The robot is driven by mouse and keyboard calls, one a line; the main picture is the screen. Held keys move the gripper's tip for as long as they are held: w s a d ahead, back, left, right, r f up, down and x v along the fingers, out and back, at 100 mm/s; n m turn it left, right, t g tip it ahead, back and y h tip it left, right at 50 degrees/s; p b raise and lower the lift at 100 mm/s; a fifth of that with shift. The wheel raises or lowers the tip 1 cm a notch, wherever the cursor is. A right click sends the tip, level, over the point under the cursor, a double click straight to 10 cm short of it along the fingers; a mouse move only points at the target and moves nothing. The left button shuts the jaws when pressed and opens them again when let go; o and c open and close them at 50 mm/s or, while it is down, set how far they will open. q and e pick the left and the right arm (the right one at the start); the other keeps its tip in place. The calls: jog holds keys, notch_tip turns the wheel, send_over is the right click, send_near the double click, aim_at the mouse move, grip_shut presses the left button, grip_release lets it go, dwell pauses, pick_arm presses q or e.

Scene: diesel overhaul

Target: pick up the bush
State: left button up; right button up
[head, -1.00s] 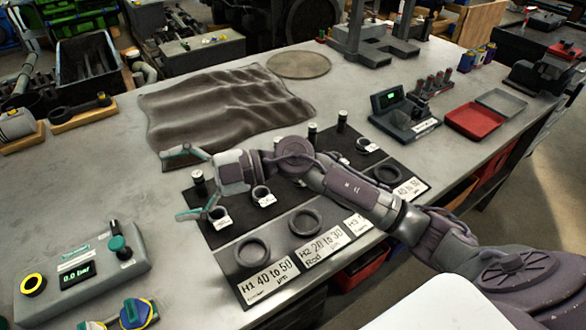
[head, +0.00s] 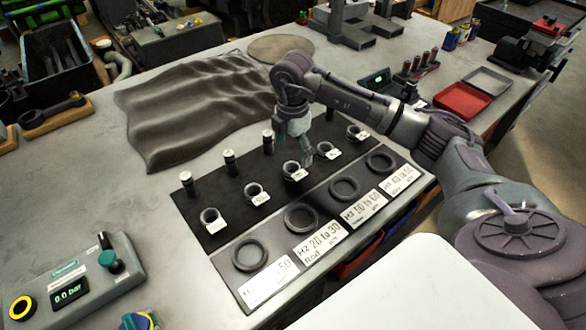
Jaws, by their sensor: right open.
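Several small dark bushes with white tags stand in a row on the black mat (head: 225,188). One bush (head: 212,219) is at the left end, another bush (head: 256,193) beside it, and a middle bush (head: 291,170) further right. More bushes (head: 356,132) stand toward the right end. My right gripper (head: 299,158) points down over the row, close to the middle bush, with its jaws open and empty. Whether a finger touches that bush cannot be told. My left gripper is not in view.
Larger dark rings (head: 250,255) lie in front, by white labels (head: 315,243). Upright pins (head: 229,160) line the mat's back. A crumpled dark cloth (head: 195,110) lies behind. A pressure box (head: 75,277) is front left, a red tray (head: 463,101) back right. Bare table lies left of the mat.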

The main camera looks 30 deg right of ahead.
aim_at(294, 168)
jog(key=shift+f, duration=0.65)
jog(key=shift+s+f+p, duration=0.15)
jog(key=shift+f+p, duration=0.2)
jog(key=f, duration=0.1)
jog(key=f+p, duration=0.1)
jog(key=f, duration=0.1)
jog(key=shift+s+f, duration=0.2)
jog(key=shift+f, duration=0.55)
jog(key=c, duration=1.2)
jog(key=shift+c, duration=0.2)
jog(key=shift+r, duration=0.1)
